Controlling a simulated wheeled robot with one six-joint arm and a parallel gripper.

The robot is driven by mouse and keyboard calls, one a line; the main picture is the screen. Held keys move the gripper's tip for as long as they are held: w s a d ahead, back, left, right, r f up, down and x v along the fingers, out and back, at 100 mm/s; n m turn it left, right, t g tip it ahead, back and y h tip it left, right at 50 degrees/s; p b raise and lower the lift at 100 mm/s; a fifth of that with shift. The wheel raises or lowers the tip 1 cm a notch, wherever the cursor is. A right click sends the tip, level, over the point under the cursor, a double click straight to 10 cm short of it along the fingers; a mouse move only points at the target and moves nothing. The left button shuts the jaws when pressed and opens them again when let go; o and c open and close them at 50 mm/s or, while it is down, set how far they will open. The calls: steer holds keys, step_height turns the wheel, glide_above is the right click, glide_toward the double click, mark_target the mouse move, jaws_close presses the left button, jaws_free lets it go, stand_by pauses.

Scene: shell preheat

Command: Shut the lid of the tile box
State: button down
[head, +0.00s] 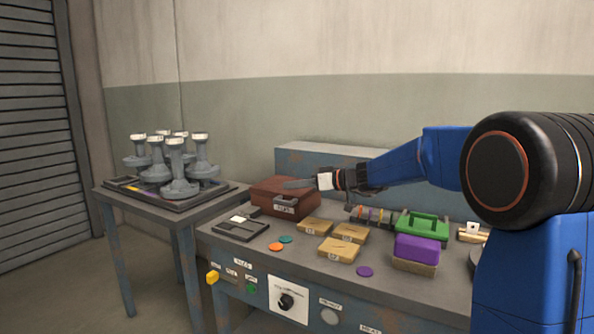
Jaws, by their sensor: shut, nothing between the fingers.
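The tile box (272,193) is a reddish-brown box with a small pale label on its front, standing at the back left of the workbench. Its top looks flat and level, with the lid down as far as I can see. My gripper (286,184) reaches in from the right, its shut, empty fingers lying just over or on the top of the box. I cannot tell whether they touch it. The fingers and wrist hide part of the box's top and right side.
On the bench (225,240) are a dark tray (240,229), several tan blocks (339,250), small discs, a green tray (422,228) and a purple block (417,248). A blue-grey riser (300,160) stands behind. A side table (110,195) at left holds several grey stands.

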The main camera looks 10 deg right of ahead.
steer(key=shift+s+a+f, duration=0.15)
steer(key=shift+s+f, duration=0.05)
steer(key=shift+f, duration=0.85)
steer(key=shift+s+a+f, duration=0.1)
steer(key=shift+s+f, duration=0.05)
steer(key=shift+f, duration=0.9)
